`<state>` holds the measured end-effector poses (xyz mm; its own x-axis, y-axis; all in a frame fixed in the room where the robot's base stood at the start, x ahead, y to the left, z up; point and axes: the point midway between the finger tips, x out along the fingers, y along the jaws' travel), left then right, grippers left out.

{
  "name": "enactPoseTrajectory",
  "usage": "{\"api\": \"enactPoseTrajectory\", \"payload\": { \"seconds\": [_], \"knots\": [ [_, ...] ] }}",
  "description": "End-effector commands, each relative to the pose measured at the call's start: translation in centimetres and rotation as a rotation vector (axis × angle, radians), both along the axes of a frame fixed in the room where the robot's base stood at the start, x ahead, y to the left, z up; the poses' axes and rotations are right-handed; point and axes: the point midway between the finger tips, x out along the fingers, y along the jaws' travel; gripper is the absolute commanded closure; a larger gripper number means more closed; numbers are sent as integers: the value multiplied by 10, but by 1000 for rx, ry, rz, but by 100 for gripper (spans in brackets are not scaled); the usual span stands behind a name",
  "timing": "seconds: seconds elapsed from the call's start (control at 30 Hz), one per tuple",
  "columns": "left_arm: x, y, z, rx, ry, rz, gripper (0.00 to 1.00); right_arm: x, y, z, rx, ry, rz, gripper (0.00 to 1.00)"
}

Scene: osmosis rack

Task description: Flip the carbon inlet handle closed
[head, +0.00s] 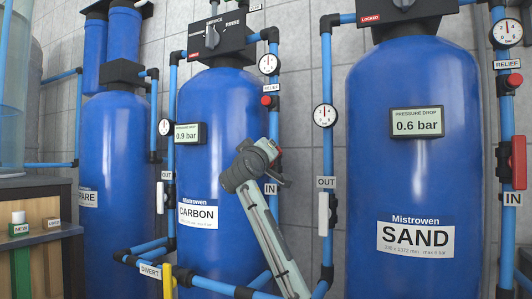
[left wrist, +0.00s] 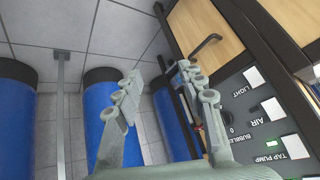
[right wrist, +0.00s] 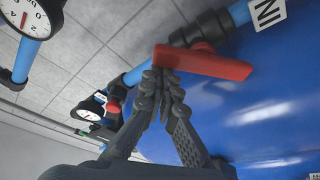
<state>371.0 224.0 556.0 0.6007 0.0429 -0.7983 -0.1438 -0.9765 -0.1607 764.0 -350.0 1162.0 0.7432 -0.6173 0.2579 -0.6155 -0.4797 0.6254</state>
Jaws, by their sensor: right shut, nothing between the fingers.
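The carbon inlet handle (right wrist: 205,62) is a red lever in the right wrist view, on a black valve (right wrist: 205,30) in a blue pipe. It stands at an angle to the pipe. In the head view my arm largely hides it, beside the IN label (head: 271,189) of the carbon tank (head: 215,120). My right gripper (right wrist: 165,82) is shut and empty, its fingertips just below the handle's near end; I cannot tell whether they touch. It also shows in the head view (head: 279,165). My left gripper (left wrist: 158,88) is open and empty in the left wrist view, away from the tanks' valves.
The sand tank (head: 415,165) stands to the right, with a white OUT handle (head: 323,214) between the tanks. Pressure gauges (head: 269,64) and a red relief knob (head: 267,101) sit above the carbon inlet. A switch panel (left wrist: 255,125) is near my left gripper.

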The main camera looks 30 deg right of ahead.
Motion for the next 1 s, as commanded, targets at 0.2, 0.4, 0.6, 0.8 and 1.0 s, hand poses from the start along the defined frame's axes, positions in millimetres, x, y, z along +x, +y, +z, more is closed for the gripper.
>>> {"api": "enactPoseTrajectory", "payload": {
  "seconds": [0.2, 0.4, 0.6, 0.8, 1.0],
  "knots": [
    [53, -57, 42, -124, -341, -106, 60, -4, -3, -9, 91, -111, 0, 100],
    [77, -102, 102, -248, -652, -183, 60, -8, -6, -13, 181, -226, 0, 100],
    [79, -128, 156, -354, -897, -227, 60, -12, -9, -17, 272, -344, 0, 100],
    [73, -139, 188, -414, -1034, -246, 60, -15, -12, -20, 284, -362, 0, 100],
    [70, -142, 199, -437, -1083, -250, 60, -16, -14, -24, 282, -358, -1, 100]
  ]
}}
